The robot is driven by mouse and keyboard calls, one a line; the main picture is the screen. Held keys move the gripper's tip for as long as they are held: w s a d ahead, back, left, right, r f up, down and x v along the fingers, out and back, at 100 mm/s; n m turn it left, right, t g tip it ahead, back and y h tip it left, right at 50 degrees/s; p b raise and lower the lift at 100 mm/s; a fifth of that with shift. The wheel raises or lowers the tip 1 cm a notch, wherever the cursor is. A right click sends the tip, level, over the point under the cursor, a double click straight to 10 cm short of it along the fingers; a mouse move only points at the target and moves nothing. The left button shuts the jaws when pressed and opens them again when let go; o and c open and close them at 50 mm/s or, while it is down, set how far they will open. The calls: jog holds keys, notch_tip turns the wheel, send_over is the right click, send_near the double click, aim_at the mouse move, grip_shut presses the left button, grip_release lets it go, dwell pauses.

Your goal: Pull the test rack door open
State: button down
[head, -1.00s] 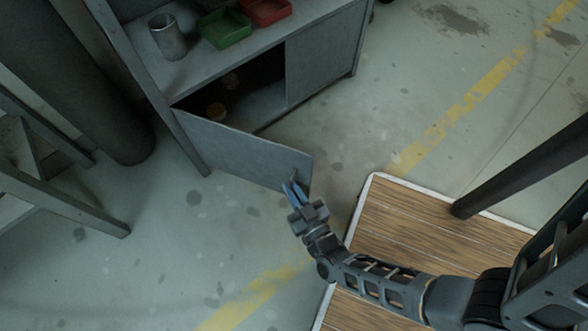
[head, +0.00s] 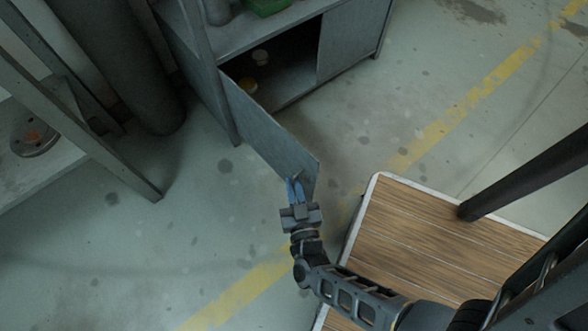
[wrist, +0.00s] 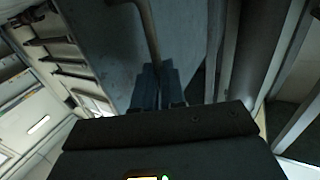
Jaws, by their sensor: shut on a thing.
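The test rack door (head: 266,132) is a grey metal panel, swung well out from the rack (head: 348,42), hinged on its left side. My gripper (head: 296,187) is at the door's free edge, its blue fingers shut on the door handle. In the wrist view the handle (wrist: 148,32) is a thin bar running down between the blue fingers of my gripper (wrist: 158,84), with the door (wrist: 110,50) behind it. The rack's dark inside shows through the opening.
A green tray (head: 268,6) sits on top. A shelf frame (head: 80,130) and dark column (head: 135,70) stand at left. The floor left of the door is clear.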

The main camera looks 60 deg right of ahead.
jog(key=shift+w+d+r, duration=0.2)
jog(key=shift+w+r, duration=0.15)
jog(key=shift+w, duration=0.05)
jog(key=c, duration=1.2)
grip_release()
jog(key=shift+s+f, duration=0.1)
jog(key=p+v, duration=0.1)
jog(key=v, duration=0.7)
jog(key=shift+f, duration=0.1)
jog(key=s+a+r+n+t+y, duration=0.2)
jog(key=a+r+y, duration=0.1)
jog(key=r, duration=0.3)
jog(key=s+a+r+n+t+y, duration=0.1)
jog(key=s+a+r+t+y, duration=0.15)
jog(key=r, duration=0.25)
jog(key=s+d+r+n+y+p, duration=0.1)
jog(key=s+r+n+y+p, duration=0.1)
jog(key=r+p, duration=1.4)
jog(key=s+d+r+n+y+p, duration=0.2)
jog(key=r+n+y+p, duration=0.3)
jog(key=r+p, duration=1.2)
notch_tip(320, 180, up, 21)
jog(key=shift+s+d+f+n+y, duration=0.15)
jog(key=shift+s+d+n+y, duration=0.2)
jog(key=shift+y, duration=0.6)
